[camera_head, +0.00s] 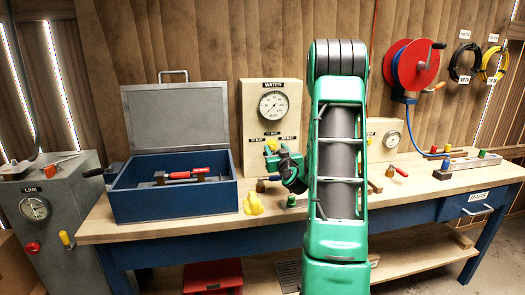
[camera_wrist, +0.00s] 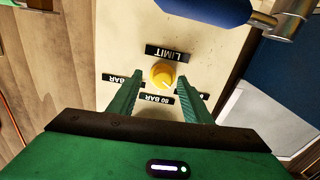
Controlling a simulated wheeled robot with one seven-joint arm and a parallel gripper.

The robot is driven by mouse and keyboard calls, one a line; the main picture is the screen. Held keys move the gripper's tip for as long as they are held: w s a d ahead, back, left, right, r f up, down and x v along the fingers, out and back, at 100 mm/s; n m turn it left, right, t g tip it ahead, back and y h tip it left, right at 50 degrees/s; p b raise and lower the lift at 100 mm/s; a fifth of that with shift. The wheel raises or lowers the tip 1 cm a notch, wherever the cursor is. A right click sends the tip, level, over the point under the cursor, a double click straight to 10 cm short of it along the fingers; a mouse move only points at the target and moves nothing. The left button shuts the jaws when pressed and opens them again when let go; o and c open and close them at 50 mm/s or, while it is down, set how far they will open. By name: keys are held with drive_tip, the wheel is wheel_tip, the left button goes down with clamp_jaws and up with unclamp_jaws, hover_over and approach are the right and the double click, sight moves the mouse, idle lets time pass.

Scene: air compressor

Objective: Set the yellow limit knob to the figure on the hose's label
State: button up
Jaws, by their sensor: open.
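The yellow limit knob (camera_wrist: 162,74) sits on a cream panel (camera_wrist: 118,30) under the word LIMIT, which reads upside down in the wrist view. Plates marked BAR surround it; the one between my fingers seems to read 80 BAR, the others are partly hidden. My gripper (camera_wrist: 158,82) is open, its green fingers on either side of the knob; I cannot tell whether they touch it. In the head view my gripper (camera_head: 287,168) is at the WATER panel (camera_head: 255,98), partly hidden by my arm. Tags by the black hose (camera_head: 461,62) and yellow hose (camera_head: 494,64) are too small to read.
A blue open box (camera_head: 172,204) holding a red-handled tool stands left on the bench (camera_head: 130,228). A yellow object (camera_head: 253,204) lies before the panel. A red hose reel (camera_head: 414,66) with blue hose is at right. A blue cylinder (camera_wrist: 205,10) juts near the knob.

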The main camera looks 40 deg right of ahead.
drive_tip(key=shift+w, duration=0.5)
drive_tip(key=c, duration=1.1)
drive_tip(key=shift+o, duration=0.2)
drive_tip(key=shift+w+a+m, duration=0.1)
drive_tip(key=shift+m, duration=0.2)
drive_tip(key=m, duration=0.5)
drive_tip(key=shift+a, duration=0.1)
drive_tip(key=m, duration=0.6)
drive_tip(key=shift+w, duration=0.1)
drive_tip(key=shift+a, duration=0.1)
drive_tip(key=o, duration=1.1)
drive_tip(key=shift+c, duration=0.2)
